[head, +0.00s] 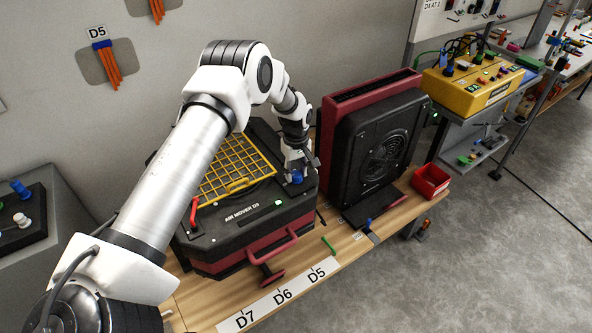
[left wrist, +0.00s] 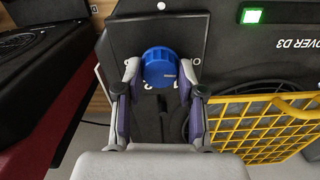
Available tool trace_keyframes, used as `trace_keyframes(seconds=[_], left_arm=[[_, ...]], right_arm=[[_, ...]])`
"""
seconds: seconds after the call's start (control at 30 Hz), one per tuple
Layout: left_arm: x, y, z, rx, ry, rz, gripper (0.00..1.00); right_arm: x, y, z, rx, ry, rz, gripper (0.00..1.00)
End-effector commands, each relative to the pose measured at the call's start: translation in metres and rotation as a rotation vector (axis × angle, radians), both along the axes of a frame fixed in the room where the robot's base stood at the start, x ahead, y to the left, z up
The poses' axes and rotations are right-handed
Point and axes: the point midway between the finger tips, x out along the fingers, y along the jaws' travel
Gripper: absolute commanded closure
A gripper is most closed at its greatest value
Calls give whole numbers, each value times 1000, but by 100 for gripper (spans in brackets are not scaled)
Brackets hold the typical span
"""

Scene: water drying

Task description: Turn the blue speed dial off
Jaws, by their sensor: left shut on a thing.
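The blue speed dial (head: 296,177) sits on the top panel of the black and red air mover (head: 255,222) labelled "AIR MOVER D3". My left gripper (head: 298,168) reaches down over it from behind. In the left wrist view the round blue dial (left wrist: 159,68) lies between the two fingers of my left gripper (left wrist: 158,72), which are shut on its sides. The dial's markings are partly hidden, so its setting cannot be read. A green light (head: 278,203) is lit on the panel and also shows in the left wrist view (left wrist: 251,16). My right gripper is not in view.
A yellow grille (head: 235,168) covers the air mover's intake beside the dial. A second black and red unit (head: 375,145) stands close on the right. A red bin (head: 430,181) and a yellow control box (head: 472,82) are further right.

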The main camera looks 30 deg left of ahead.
Motion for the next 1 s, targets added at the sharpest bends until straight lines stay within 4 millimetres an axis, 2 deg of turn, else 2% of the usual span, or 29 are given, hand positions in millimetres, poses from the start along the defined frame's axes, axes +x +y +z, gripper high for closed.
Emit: trace_keyframes(seconds=[0.3,0.77,0.8,0.83,0.87,1.0], left_arm=[[-3,-1,-2,-1,9,107,96],[-2,0,-2,-1,5,121,96],[-2,0,-2,-1,5,121,51],[-2,0,-2,-1,5,121,40],[-1,0,-1,-1,4,121,36],[-1,0,-1,0,2,120,36]], right_arm=[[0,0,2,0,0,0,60],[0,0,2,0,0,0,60],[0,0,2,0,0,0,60],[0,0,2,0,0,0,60],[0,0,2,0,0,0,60],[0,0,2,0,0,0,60]])
